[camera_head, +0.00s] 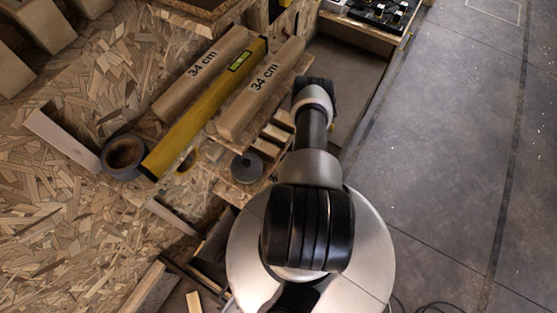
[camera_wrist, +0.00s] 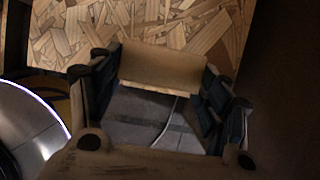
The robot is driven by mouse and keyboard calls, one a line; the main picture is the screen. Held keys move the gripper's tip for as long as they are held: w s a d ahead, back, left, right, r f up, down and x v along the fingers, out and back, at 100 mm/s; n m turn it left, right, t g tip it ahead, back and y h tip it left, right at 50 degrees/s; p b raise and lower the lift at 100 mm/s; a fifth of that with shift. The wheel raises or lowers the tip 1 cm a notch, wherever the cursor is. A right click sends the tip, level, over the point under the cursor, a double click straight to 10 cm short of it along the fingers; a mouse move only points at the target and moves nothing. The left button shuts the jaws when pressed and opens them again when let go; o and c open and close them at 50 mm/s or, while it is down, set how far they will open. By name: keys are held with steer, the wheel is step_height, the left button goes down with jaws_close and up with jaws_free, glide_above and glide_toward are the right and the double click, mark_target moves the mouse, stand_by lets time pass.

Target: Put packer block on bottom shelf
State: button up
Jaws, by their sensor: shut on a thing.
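In the wrist view my gripper (camera_wrist: 160,85) has a dark finger on each side of a pale wooden block, the packer block (camera_wrist: 160,68), and is shut on it. The block lies crosswise between the fingers, with grey floor and a thin cable visible below it. In the head view my arm hides the gripper and the held block. Several similar small wooden blocks (camera_head: 270,142) lie in a row on a wooden shelf left of my arm. A lower brown surface (camera_head: 345,75) shows beyond my arm; I cannot tell which surface is the bottom shelf.
On the chipboard (camera_head: 70,220) lie a yellow spirit level (camera_head: 205,110), two timbers marked 34 cm (camera_head: 203,72) and a roll of tape (camera_head: 124,156). A grey round piece (camera_head: 246,167) sits near the small blocks. Open grey floor (camera_head: 450,150) lies to the right.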

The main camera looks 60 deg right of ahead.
steer(key=f+b, duration=0.1)
steer(key=f, duration=0.2)
steer(key=f+b, duration=0.2)
steer(key=f, duration=0.1)
steer(key=shift+s+a+f, duration=0.1)
steer(key=shift+s+f, duration=0.1)
steer(key=shift+w+f, duration=0.15)
steer(key=o, duration=1)
steer(key=shift+o, duration=0.2)
